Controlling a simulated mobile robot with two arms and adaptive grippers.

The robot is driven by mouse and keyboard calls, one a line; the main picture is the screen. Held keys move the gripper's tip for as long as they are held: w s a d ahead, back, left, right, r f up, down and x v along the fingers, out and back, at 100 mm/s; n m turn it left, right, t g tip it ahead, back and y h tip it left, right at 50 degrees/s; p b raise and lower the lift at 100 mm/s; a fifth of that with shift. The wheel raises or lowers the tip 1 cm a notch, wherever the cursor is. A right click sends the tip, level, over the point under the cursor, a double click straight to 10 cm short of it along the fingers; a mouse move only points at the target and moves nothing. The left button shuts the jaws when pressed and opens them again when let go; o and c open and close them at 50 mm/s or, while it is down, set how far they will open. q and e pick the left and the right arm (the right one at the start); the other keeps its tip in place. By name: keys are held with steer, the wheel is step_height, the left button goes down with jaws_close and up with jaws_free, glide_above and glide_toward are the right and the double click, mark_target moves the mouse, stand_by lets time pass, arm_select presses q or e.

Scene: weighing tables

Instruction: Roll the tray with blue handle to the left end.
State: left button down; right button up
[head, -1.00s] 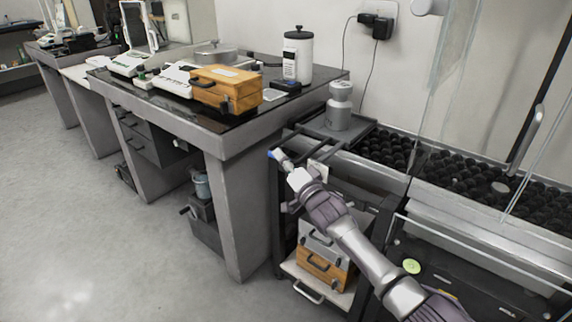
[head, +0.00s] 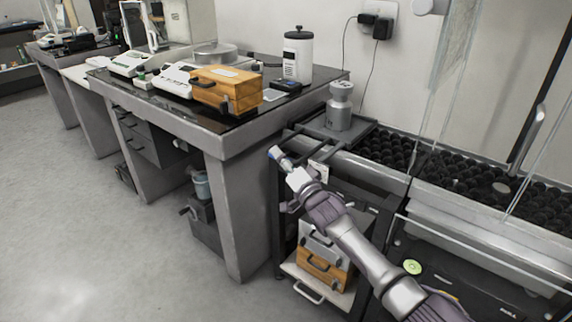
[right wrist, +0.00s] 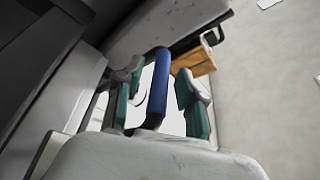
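The blue handle (right wrist: 158,85) stands between the two green-padded fingers of my right gripper (right wrist: 160,104) in the right wrist view. Gaps show on both sides of it, so the fingers are open around it. In the head view my right gripper (head: 281,161) is at the front left corner of the rack, and a small bit of blue shows at its tip. A dark-edged grey tray (head: 312,127) lies on top of the rack just behind it, bearing a grey metal cylinder (head: 339,108). I cannot tell how the handle joins the tray. My left gripper is out of view.
A stone-topped table (head: 215,143) stands close on the left, with a wooden case (head: 226,88) and a white canister (head: 298,55) on it. A bed of black rollers (head: 390,150) runs right from the tray. Cases lie on the rack's lower shelf (head: 330,290).

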steer(key=v, duration=1.2)
steer(key=shift+w+a, duration=0.1)
